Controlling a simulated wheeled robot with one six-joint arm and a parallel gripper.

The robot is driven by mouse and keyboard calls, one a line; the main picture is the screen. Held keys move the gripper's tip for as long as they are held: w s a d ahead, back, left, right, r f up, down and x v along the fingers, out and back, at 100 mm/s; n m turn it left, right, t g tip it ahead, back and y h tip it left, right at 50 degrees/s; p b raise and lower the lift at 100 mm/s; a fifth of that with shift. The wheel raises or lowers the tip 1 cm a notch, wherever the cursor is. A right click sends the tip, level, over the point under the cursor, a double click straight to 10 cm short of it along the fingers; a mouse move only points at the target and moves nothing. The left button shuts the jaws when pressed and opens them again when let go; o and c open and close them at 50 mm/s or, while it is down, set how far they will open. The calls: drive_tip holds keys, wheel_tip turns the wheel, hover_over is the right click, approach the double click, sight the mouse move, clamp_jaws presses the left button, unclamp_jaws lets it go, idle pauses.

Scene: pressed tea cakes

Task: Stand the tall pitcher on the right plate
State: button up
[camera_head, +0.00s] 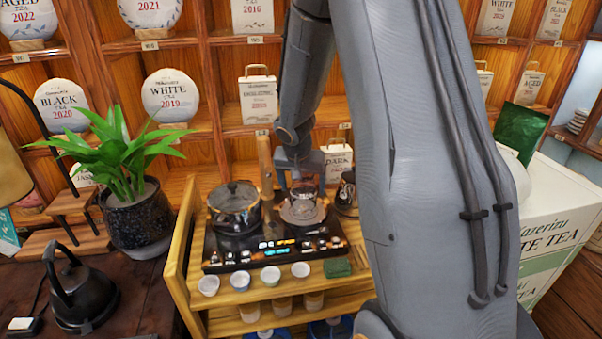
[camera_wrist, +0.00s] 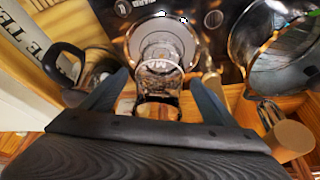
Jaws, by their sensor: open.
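The tall pitcher (camera_head: 304,194) looks like a clear glass vessel with a dark rim. It appears upright on the round right plate (camera_head: 288,215) of the black two-plate cooker. In the wrist view the pitcher (camera_wrist: 158,98) shows between my fingers, with the silvery right plate (camera_wrist: 133,42) behind it. My gripper (camera_head: 300,172) is at the pitcher's top. In the wrist view my gripper (camera_wrist: 160,80) is open, with one finger on each side of the glass. Finger contact cannot be told. The pitcher's base is partly obscured by the glass and reflections.
A lidded glass pot (camera_head: 236,203) sits on the left plate, also visible in the wrist view (camera_wrist: 278,62). A black-handled jug (camera_wrist: 68,62) stands close beside the right plate. Several small cups (camera_head: 271,276) line the cooker's front.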

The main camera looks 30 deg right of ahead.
drive_tip(key=v, duration=0.7)
drive_tip(key=shift+r+b, duration=0.2)
drive_tip(key=shift+b, duration=0.25)
drive_tip(key=shift+s, duration=0.15)
